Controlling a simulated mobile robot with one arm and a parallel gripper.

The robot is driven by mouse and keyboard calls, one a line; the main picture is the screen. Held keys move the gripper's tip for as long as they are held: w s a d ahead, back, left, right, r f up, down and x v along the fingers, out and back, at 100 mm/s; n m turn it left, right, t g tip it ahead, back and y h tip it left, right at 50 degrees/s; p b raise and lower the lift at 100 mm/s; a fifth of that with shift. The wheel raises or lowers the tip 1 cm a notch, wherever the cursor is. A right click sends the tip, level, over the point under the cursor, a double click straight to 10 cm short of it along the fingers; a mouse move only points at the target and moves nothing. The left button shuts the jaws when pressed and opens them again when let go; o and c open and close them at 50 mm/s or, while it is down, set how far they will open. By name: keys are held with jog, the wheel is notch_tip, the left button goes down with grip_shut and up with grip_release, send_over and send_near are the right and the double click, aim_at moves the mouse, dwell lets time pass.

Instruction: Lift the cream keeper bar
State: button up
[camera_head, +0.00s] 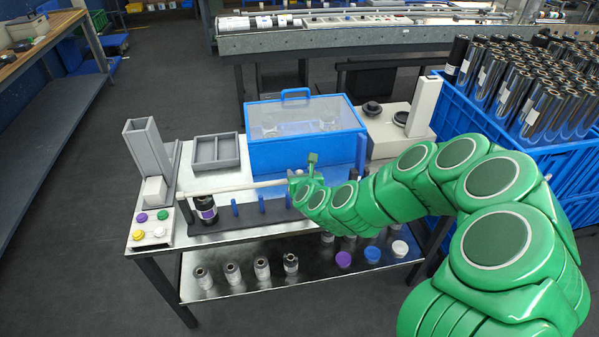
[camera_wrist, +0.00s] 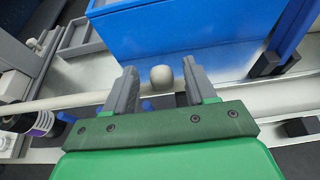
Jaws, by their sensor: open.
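The cream keeper bar (camera_head: 245,187) is a long pale rod above the dark rack on the near side of the workbench. It runs from the left post to my gripper. In the wrist view the bar (camera_wrist: 70,102) passes behind my left finger, and a rounded cream knob (camera_wrist: 161,76) shows between the fingers. My gripper (camera_wrist: 160,82) is open, with one grey finger on each side of the knob and a visible gap to each. In the head view my green gripper (camera_head: 303,174) is at the bar's right part, and my arm hides what lies beyond.
A blue box with a clear lid (camera_head: 262,158) stands just behind the bar. A dark-bodied roll (camera_head: 205,210) and blue pegs (camera_head: 235,209) sit in the rack below. A grey tray (camera_head: 215,163) and coloured buttons (camera_head: 142,217) are at left. A blue crate of rolls (camera_head: 490,115) stands right.

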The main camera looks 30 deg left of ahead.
jog(key=shift+x, duration=0.85)
grip_shut()
